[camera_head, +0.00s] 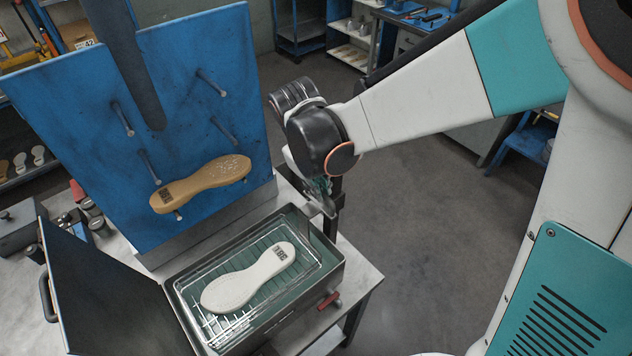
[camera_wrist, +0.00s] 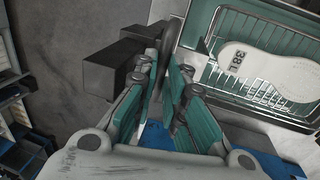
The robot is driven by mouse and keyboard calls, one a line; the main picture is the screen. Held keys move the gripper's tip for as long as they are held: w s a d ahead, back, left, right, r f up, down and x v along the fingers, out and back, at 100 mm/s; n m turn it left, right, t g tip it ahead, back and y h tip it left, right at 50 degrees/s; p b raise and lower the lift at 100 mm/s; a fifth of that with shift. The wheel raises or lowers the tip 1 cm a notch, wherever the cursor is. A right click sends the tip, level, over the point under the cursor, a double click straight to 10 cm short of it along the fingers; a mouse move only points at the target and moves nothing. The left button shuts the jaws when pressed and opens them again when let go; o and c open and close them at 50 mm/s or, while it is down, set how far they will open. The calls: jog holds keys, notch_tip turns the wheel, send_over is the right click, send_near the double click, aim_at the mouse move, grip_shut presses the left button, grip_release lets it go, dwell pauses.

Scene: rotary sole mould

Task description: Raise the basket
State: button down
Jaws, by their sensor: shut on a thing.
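The wire basket (camera_head: 208,322) sits inside the open teal-lined metal tank (camera_head: 338,268). A white shoe sole (camera_head: 250,278) lies in the basket; its mark reads about 38L in the wrist view. The basket (camera_wrist: 262,22) shows there at upper right, with the sole (camera_wrist: 270,62) in it. My gripper (camera_head: 318,204) is at the tank's back right corner, beside a dark upright post. In the wrist view my gripper's teal fingers (camera_wrist: 178,82) are closed around a dark, narrow handle-like part (camera_wrist: 171,36). Its lower end is hidden between the fingers, and its link to the basket is unclear.
A tall blue panel (camera_head: 200,90) with pegs stands behind the tank and carries a tan sole (camera_head: 200,184). A dark open lid (camera_head: 95,290) is at the left. A red handle (camera_head: 328,301) sticks out at the tank's right side. The floor to the right is clear.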

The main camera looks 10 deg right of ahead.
notch_tip(320, 180, up, 2)
jog(key=shift+r, duration=0.1)
jog(key=c, duration=1.9)
grip_release()
